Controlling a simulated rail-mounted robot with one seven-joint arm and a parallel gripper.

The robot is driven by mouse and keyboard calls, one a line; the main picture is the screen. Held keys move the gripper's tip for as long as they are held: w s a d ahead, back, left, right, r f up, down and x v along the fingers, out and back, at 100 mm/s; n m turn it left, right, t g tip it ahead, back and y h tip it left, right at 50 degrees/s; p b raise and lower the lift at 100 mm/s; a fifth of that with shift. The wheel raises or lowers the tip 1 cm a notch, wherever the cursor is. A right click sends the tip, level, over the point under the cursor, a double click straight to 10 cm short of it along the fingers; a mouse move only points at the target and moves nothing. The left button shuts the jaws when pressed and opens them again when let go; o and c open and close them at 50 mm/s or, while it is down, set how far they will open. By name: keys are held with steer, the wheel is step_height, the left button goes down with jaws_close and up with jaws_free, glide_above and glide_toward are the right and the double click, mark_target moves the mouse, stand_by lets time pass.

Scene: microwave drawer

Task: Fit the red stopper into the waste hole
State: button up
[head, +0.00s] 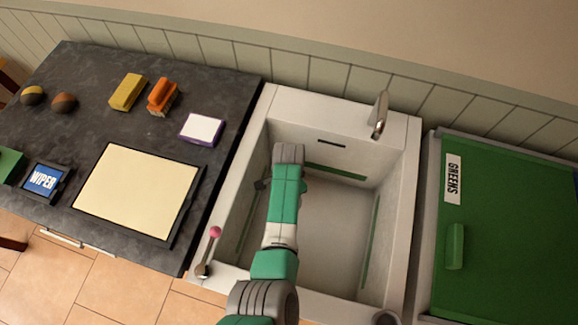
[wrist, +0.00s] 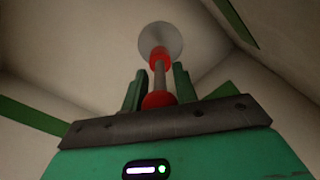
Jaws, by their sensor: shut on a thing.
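In the wrist view, my gripper (wrist: 158,83) is shut on the red stopper (wrist: 159,58). The stopper has a red end by my fingers, a grey stem and a red plug at its far end. The plug shows in front of the lower part of a round grey disc (wrist: 160,35) in the sink floor, apparently the waste fitting. I cannot tell whether the plug touches it or is above it; the hole itself is hidden. In the head view, my arm reaches down into the sink (head: 340,235) and hides my fingers, the stopper and the waste hole.
Sink walls stand close around my arm. A tap (head: 380,115) is at the back right, and a pink-knobbed lever (head: 209,250) on the left rim. A dark counter (head: 225,110) with several items lies left, a green board (head: 510,230) right.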

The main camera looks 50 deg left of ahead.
step_height(320, 180, down, 8)
steer(key=b, duration=0.3)
steer(key=shift+r, duration=0.2)
steer(key=shift+f, duration=0.15)
steer(key=o, duration=1)
steer(key=shift+o, duration=0.2)
step_height(320, 180, up, 12)
steer(key=p, duration=0.6)
steer(key=shift+r, duration=0.2)
